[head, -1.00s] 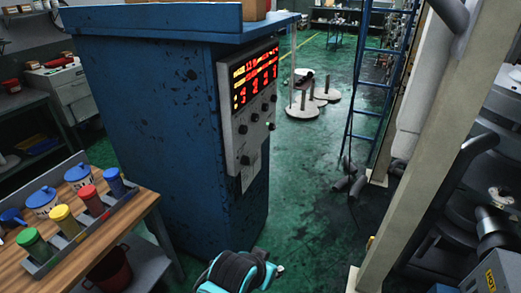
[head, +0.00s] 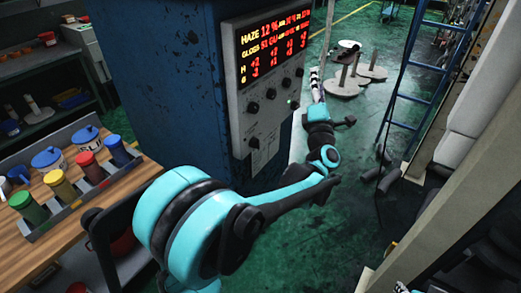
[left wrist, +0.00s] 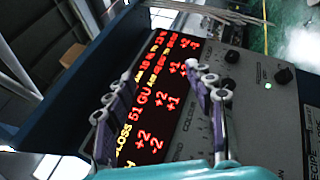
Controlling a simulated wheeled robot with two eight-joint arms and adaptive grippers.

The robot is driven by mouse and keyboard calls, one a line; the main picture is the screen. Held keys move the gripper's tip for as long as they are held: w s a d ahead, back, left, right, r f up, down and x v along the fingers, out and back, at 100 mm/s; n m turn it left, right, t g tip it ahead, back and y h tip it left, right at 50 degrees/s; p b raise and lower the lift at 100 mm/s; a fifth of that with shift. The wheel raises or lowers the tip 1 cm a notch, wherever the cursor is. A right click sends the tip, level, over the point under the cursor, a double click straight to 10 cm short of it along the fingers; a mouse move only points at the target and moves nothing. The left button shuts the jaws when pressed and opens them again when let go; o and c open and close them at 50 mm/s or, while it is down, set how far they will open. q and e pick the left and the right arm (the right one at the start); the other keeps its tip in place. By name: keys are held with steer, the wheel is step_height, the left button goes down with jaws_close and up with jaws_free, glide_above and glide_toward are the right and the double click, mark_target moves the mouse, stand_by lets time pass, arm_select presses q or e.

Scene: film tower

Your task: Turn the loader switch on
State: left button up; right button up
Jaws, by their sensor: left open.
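The control panel (head: 240,125) is on the side of a blue cabinet, with a lit red and yellow display (head: 275,52). Several dark knobs (head: 271,94) and a small green light (head: 293,103) sit below the display. A lower dark control (head: 254,142) sits on a pale plate. My left gripper (head: 316,84) is just right of the panel, apart from the knobs as far as I see. In the left wrist view its fingers (left wrist: 158,78) are spread and empty, facing the panel (left wrist: 235,75).
A wooden bench (head: 110,205) with a grey rack of coloured cups (head: 62,188) stands at left. A blue ladder (head: 405,95) and a beige post (head: 430,210) stand at right. Round pale stands (head: 343,85) are on the open green floor behind.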

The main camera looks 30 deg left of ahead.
arm_select(q)
steer(key=a+f+n+g+y+b, duration=0.1)
steer(key=a+f+n+g+y, duration=0.55)
steer(key=f+n, duration=0.45)
steer(key=n+g+y+b, duration=0.1)
steer(key=n+g, duration=1)
steer(key=n, duration=0.1)
glide_toward(259, 145)
steer(key=a, duration=0.2)
steer(key=shift+y, duration=0.25)
steer(key=a, duration=0.2)
steer(key=a+b, duration=0.1)
steer(key=a, duration=0.1)
steer(key=w+a+b, duration=0.1)
steer(key=a, duration=0.1)
steer(key=shift+f, duration=0.3)
steer(key=shift+w+a+r, duration=0.1)
steer(key=shift+w+a, duration=0.05)
steer(key=shift+a, duration=0.45)
steer(key=c, duration=1.2)
